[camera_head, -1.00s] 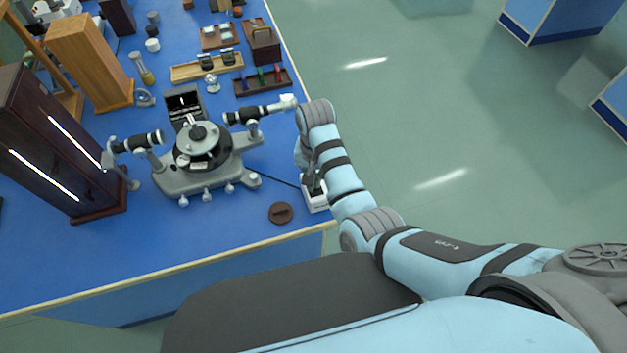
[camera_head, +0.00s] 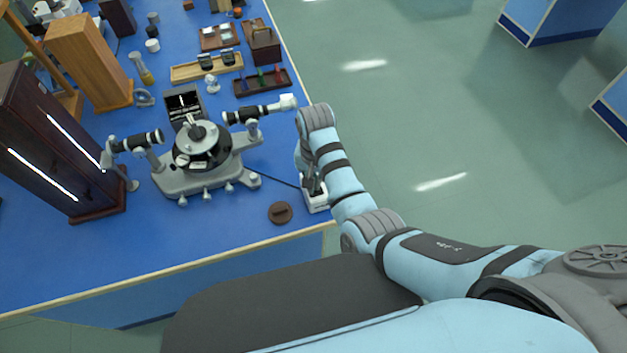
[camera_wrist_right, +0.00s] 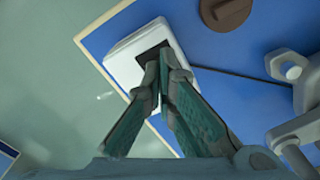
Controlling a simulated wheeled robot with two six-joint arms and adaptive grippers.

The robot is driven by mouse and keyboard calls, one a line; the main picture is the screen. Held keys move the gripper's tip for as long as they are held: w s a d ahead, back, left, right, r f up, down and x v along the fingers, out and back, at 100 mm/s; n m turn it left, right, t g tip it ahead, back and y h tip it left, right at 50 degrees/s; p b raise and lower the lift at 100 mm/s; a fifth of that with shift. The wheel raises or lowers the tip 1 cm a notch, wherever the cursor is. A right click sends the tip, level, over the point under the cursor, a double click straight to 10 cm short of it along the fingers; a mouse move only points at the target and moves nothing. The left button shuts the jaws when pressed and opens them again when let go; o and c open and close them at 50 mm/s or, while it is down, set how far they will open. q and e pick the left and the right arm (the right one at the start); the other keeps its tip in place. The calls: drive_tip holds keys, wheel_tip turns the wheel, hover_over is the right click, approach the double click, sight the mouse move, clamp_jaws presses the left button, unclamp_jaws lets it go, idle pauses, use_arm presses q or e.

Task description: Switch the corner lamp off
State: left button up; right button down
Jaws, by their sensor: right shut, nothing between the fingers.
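A small white box with a dark recessed top (camera_head: 318,203) sits at the bench's right corner, with a dark cable running from it toward the spectrometer. In the right wrist view the white box (camera_wrist_right: 120,64) fills the upper middle. My right gripper (camera_wrist_right: 160,58) is shut and empty, its tips at the dark recess. Whether they touch it I cannot tell, and the tips hide part of the recess. In the head view my right gripper (camera_head: 313,182) is partly behind my wrist. My left gripper is not in view. Tall dark wooden housing (camera_head: 95,125) at left has two bright glowing slits.
A grey spectrometer (camera_head: 205,160) with two black telescopes stands left of the box. A brown round disc (camera_head: 280,213) lies near the front edge. Wooden trays (camera_head: 207,67) and small items are farther back. Green floor is open at right.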

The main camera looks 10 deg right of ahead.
wheel_tip(320, 180, up, 2)
drive_tip(key=p, duration=0.2)
drive_tip(key=shift+r+p, duration=0.15)
drive_tip(key=shift+p, duration=0.2)
drive_tip(key=shift+w+r, duration=0.1)
drive_tip(key=shift+r, duration=2.15)
